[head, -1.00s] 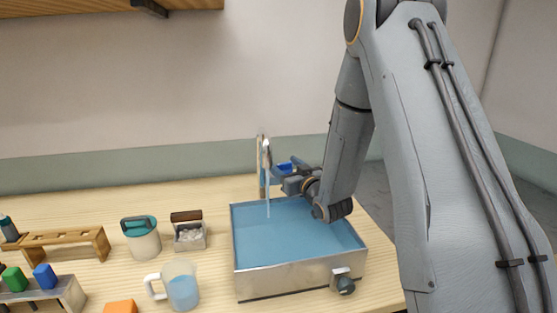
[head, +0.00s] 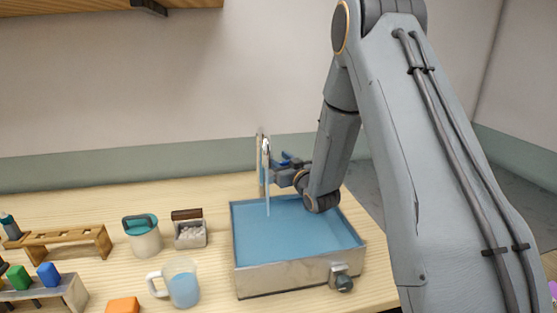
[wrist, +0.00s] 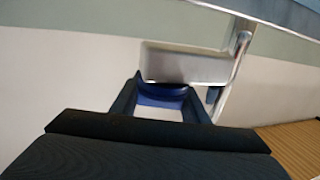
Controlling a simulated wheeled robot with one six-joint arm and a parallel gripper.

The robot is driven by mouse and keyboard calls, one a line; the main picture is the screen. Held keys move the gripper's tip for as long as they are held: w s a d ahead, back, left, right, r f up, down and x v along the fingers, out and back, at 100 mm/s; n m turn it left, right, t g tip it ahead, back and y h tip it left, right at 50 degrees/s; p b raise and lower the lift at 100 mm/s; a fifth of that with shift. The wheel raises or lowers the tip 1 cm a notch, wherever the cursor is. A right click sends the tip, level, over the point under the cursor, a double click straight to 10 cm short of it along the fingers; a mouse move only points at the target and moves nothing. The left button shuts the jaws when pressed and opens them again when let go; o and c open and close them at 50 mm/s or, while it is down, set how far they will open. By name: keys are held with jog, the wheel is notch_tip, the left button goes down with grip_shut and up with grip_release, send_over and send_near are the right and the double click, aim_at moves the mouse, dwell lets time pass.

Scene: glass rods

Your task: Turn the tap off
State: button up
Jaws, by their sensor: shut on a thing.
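The tap (head: 265,150) stands at the back of the water-filled steel basin (head: 290,280). A thin stream of water (head: 268,195) runs from its spout into the basin. My gripper (head: 283,168) is at the right side of the tap, above the basin's back edge. In the wrist view, my gripper's fingers (wrist: 162,104) are on either side of a blue piece (wrist: 162,90), which looks like the tap's handle. They are shut on it. A pale metal part of the tap (wrist: 185,62) is just beyond. The grip is small and partly hidden in the head view.
A knob (head: 343,281) is on the basin's front. Left of the basin are a mug of blue liquid (head: 183,288), a teal-lidded jar (head: 143,238), a small box of pale pieces (head: 190,233) and a wooden rack (head: 62,239). A shelf (head: 90,8) is at upper left.

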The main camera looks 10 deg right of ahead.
aim_at(284, 164)
jog(key=shift+d+m+t+h+b, duration=0.2)
jog(key=shift+m+h+b, duration=0.45)
jog(key=shift+h, duration=0.55)
jog(key=shift+d+m+t+h+b, duration=0.1)
jog(key=shift+d+m+h+b, duration=0.25)
jog(key=shift+m+h, duration=0.7)
jog(key=shift+r, duration=0.1)
jog(key=o, duration=1.1)
jog(key=shift+c, duration=0.2)
jog(key=s+b, duration=0.2)
jog(key=s, duration=0.5)
jog(key=shift+s+a, duration=0.1)
jog(key=shift+s, duration=0.25)
